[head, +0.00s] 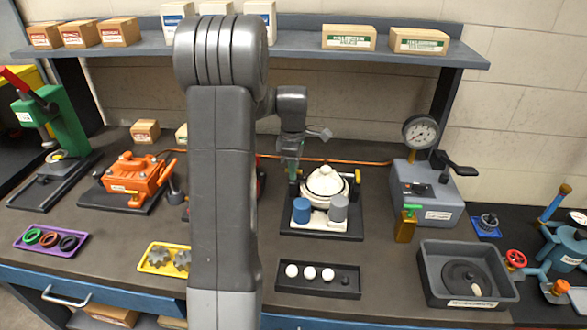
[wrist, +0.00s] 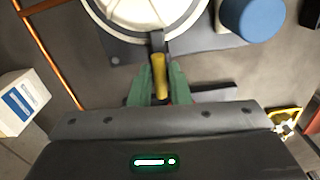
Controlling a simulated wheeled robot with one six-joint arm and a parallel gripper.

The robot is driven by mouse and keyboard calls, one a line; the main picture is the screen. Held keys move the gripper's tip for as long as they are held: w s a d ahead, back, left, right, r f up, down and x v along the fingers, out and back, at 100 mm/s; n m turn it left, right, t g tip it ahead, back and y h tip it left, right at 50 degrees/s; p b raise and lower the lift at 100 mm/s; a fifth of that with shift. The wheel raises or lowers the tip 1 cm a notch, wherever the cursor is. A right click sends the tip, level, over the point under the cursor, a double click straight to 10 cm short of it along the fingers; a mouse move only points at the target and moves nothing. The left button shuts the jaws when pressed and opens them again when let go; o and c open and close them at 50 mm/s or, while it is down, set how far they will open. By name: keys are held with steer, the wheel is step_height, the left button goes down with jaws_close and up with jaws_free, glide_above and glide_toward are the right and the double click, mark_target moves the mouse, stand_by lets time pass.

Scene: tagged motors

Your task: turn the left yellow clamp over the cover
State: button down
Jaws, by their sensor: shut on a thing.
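A white domed cover (head: 325,184) sits on a fixture with a dark base plate (head: 300,228); the cover's rim also shows in the wrist view (wrist: 127,25). My gripper (head: 290,168) is at the left side of the cover. In the wrist view its green fingers (wrist: 160,85) are shut on the left yellow clamp (wrist: 160,72). The clamp's dark tip (wrist: 157,40) points at the cover and meets its rim in the picture; whether it presses on the cover I cannot tell. Another yellow clamp (head: 357,177) stands at the cover's right side.
A blue cylinder (head: 301,211) and a grey cylinder (head: 338,208) stand in front of the cover. A gauge unit (head: 427,196) is to the right. A black tray with white balls (head: 346,281) lies in front. A copper pipe (head: 375,162) runs behind. My arm hides the bench left of the fixture.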

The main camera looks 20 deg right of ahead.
steer(key=shift+r+n, duration=0.1)
steer(key=shift+n, duration=0.5)
steer(key=c, duration=1.4)
jaws_free()
steer(key=shift+o, duration=0.2)
step_height(320, 180, up, 14)
steer(key=b, duration=0.1)
steer(key=shift+f, duration=0.25)
step_height(320, 180, down, 14)
steer(key=shift+r+p, duration=0.15)
steer(key=shift+p, duration=0.35)
steer(key=shift+r, duration=0.1)
